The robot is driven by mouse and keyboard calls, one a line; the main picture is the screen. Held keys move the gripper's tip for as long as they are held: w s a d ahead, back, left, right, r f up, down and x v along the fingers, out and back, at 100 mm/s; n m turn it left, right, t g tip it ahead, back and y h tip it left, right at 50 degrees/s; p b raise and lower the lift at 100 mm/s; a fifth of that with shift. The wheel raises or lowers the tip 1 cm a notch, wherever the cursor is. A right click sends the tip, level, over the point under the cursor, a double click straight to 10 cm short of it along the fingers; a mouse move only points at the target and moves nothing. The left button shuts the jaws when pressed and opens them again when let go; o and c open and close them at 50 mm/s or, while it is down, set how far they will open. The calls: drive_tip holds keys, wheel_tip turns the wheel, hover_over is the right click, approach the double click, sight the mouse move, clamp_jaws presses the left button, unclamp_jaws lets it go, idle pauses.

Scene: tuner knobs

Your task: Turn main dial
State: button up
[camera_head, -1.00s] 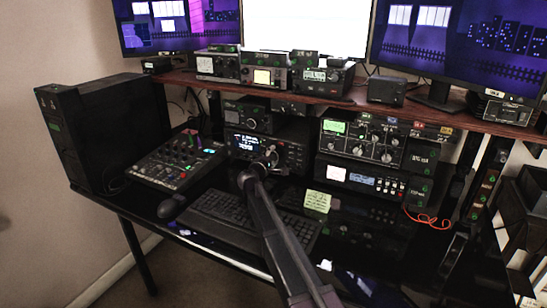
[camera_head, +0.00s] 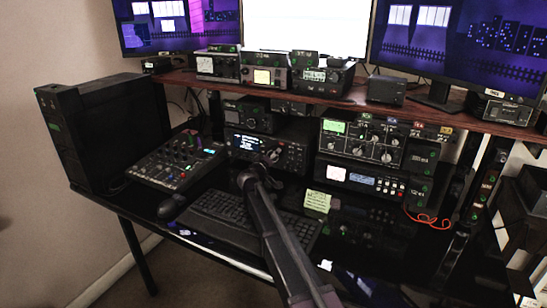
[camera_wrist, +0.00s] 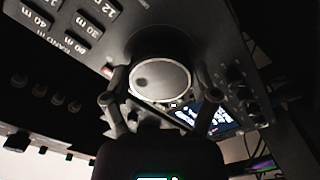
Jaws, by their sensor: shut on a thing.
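The main dial (camera_wrist: 160,78) is a large round knob with a pale face and a small dark dimple, in the middle of the wrist view. My gripper (camera_wrist: 159,88) has one finger on the left and one on the right of the dial, shut on its rim. In the head view my gripper (camera_head: 270,161) reaches the front of a black radio (camera_head: 292,155) with a lit blue display (camera_head: 248,143). My arm and gripper hide the dial there.
A keyboard (camera_head: 213,218) lies below my arm, and a mixer (camera_head: 176,160) stands to the left. Another radio (camera_head: 345,140) stands to the right. A wooden shelf (camera_head: 330,100) with devices and monitors hangs above. A yellow note (camera_head: 317,201) stands right of my arm.

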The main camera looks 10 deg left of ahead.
drive_tip(key=shift+w, duration=0.15)
idle(0.3)
drive_tip(key=o, duration=1)
drive_tip(key=shift+s, duration=0.25)
drive_tip(key=shift+v, duration=3.6)
